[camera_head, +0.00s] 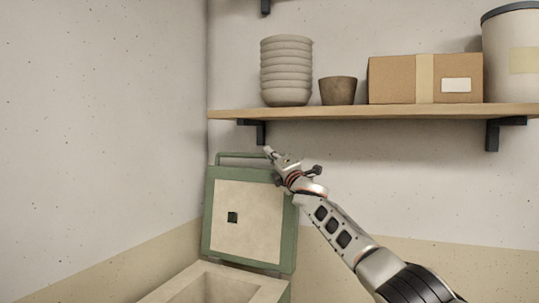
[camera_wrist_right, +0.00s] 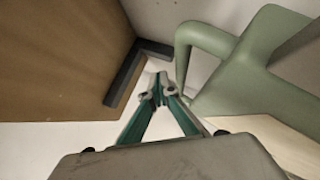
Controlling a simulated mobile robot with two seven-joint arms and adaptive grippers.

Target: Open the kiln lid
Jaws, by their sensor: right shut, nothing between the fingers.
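The kiln lid (camera_head: 262,222) stands raised, nearly upright and leaning back, at the lower middle of the head view. It has a green frame, a cream inner face and a small dark square. Its green bar handle (camera_head: 238,155) runs along the top edge and also shows in the right wrist view (camera_wrist_right: 205,36). The kiln body (camera_head: 273,291) is below with its cavity open. My right gripper (camera_head: 268,151) is shut and empty, at the lid's top right corner by the handle's end. In the wrist view its fingertips (camera_wrist_right: 161,92) are close beside the handle. My left gripper is out of view.
A wooden shelf (camera_head: 390,111) is just above my right gripper, with a black bracket (camera_head: 261,131) close by. On it are stacked bowls (camera_head: 286,72), a brown pot (camera_head: 338,91), a cardboard box (camera_head: 400,80) and a bucket (camera_head: 511,60). The left wall is bare.

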